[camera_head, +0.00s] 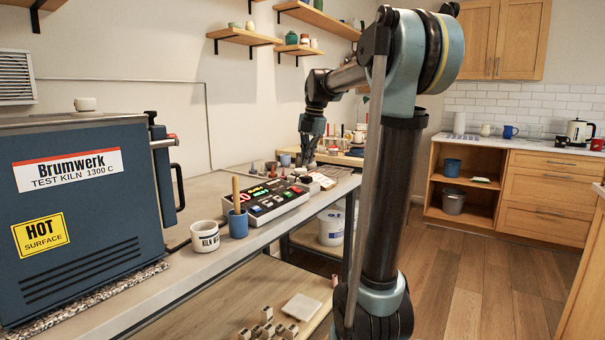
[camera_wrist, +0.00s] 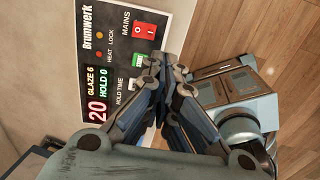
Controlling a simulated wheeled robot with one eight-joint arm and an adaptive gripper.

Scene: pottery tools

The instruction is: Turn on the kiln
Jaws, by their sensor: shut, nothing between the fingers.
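The blue Brumwerk kiln (camera_head: 90,255) stands on the bench at the left of the head view. Its control box (camera_head: 262,198) lies to its right, with a lit display and several coloured buttons. In the wrist view the panel (camera_wrist: 97,60) reads "GLAZE 6", "HOLD 0" and "20" in red. A red MAINS switch (camera_wrist: 144,31) and a green button (camera_wrist: 138,60) show near my fingertips. My gripper (camera_head: 308,160) is shut and empty, pointing down at the far end of the control box. In the wrist view my gripper (camera_wrist: 166,68) hides part of the panel; contact cannot be told.
A white mug (camera_head: 205,238) and a blue cup (camera_head: 238,226) holding a wooden stick stand before the control box. Small pots and tools crowd the bench behind it. Small blocks (camera_head: 268,328) lie on the lower shelf. The wooden floor at the right (camera_head: 480,285) is clear.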

